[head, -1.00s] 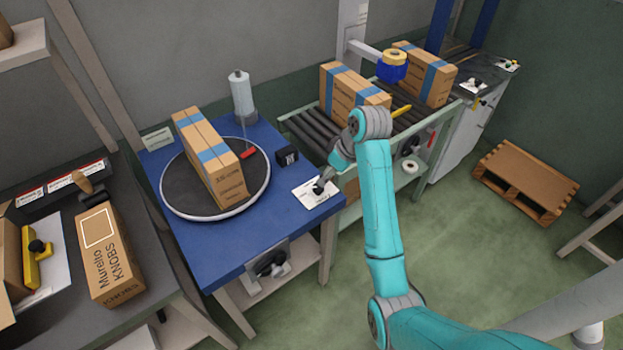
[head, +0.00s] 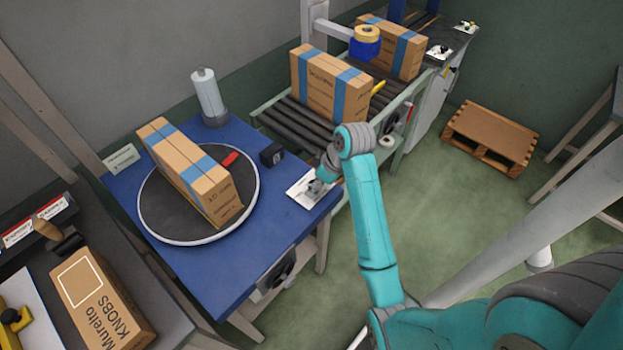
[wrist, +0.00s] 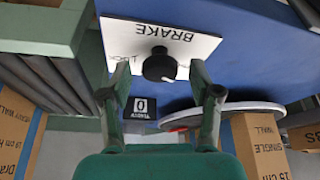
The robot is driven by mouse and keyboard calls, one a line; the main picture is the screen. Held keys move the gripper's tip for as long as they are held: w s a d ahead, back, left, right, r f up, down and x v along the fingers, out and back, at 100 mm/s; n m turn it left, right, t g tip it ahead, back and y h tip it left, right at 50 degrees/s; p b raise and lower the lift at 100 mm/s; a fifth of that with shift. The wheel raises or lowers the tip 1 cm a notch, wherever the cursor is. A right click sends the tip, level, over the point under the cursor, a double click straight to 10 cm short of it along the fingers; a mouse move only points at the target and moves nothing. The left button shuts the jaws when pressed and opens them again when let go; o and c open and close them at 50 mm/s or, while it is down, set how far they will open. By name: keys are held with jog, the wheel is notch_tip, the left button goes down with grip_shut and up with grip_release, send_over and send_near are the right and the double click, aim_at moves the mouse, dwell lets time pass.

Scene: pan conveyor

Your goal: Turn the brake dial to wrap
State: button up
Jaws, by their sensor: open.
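The brake dial (wrist: 160,65) is a round black knob with a white pointer mark, on a white plate (wrist: 195,42) lettered BRAKE. In the wrist view it sits between and just beyond the fingertips of my gripper (wrist: 162,80), which is open with a finger to each side. I cannot tell whether a finger touches it. The pointer mark faces the lower right of the wrist view; the wrap label cannot be read. In the head view my gripper (head: 314,188) is over the white plate (head: 300,196) and hides the dial.
A blue table (head: 260,245) holds a turntable (head: 165,225) with a carton (head: 195,170), a film roll (head: 208,95) and a small black counter box (head: 272,154). A roller conveyor (head: 290,120) with cartons stands behind. A pallet (head: 490,135) lies on the open floor at right.

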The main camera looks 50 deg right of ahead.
jog(key=c, duration=1.1)
jog(key=shift+m, duration=0.4)
jog(key=m+h, duration=0.1)
jog(key=m, duration=0.2)
jog(key=m+h, duration=0.1)
jog(key=m, duration=0.1)
jog(key=shift+a+m+h, duration=0.25)
jog(key=shift+m+h, duration=0.05)
jog(key=m+h, duration=0.1)
jog(key=m, duration=0.1)
jog(key=m+g, duration=0.1)
jog(key=m, duration=0.2)
jog(key=shift+a+h, duration=0.1)
jog(key=shift+h, duration=0.3)
jog(key=shift+m, duration=0.3)
jog(key=o, duration=1.1)
